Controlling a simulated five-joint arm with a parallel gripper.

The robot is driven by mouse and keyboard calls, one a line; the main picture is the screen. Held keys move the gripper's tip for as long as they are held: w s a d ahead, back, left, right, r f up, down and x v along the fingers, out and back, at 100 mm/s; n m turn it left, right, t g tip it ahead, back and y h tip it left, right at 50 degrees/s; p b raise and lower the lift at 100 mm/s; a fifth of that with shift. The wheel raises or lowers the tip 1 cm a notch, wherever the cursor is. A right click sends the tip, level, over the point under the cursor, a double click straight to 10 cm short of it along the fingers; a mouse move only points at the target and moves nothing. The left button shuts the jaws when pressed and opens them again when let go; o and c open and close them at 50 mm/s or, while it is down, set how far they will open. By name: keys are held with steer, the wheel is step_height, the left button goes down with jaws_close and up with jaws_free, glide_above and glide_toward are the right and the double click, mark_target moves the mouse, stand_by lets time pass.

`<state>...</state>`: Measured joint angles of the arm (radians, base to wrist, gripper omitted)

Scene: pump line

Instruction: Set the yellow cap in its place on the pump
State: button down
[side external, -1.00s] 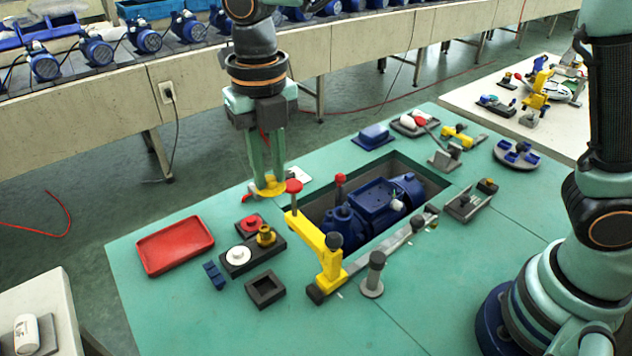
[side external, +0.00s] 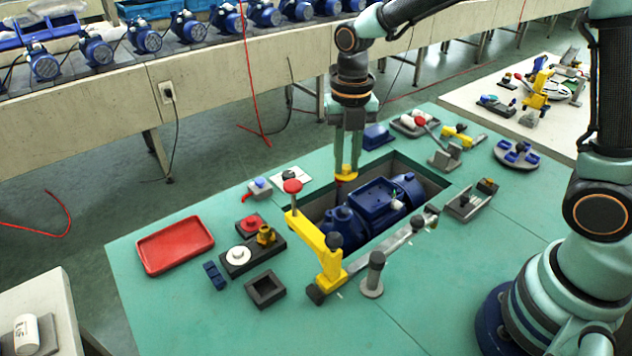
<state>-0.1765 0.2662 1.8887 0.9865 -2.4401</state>
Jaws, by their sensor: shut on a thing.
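My gripper (side external: 347,167) is shut on the yellow cap (side external: 346,173) and points straight down. It holds the cap above the far edge of the recess, behind the blue pump (side external: 374,197). The pump lies in a rectangular opening in the green table, with a boxy top and rounded ends. The cap looks apart from the pump, but its exact height is hard to tell. The cap and fingers hide most of the red-topped post at the recess's far edge.
A yellow clamp arm (side external: 318,243) with a red knob (side external: 292,186) stands at the recess's near left. A red tray (side external: 175,245), a dark block with white and yellow parts (side external: 252,254) and a grey peg (side external: 374,274) stand on the green table.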

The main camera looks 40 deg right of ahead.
mark_target(346, 167)
steer(key=shift+f, duration=4.45)
steer(key=shift+f, duration=0.2)
steer(key=c, duration=0.7)
jaws_free()
steer(key=shift+r, duration=0.1)
steer(key=shift+r, duration=2.95)
steer(key=shift+r, duration=0.1)
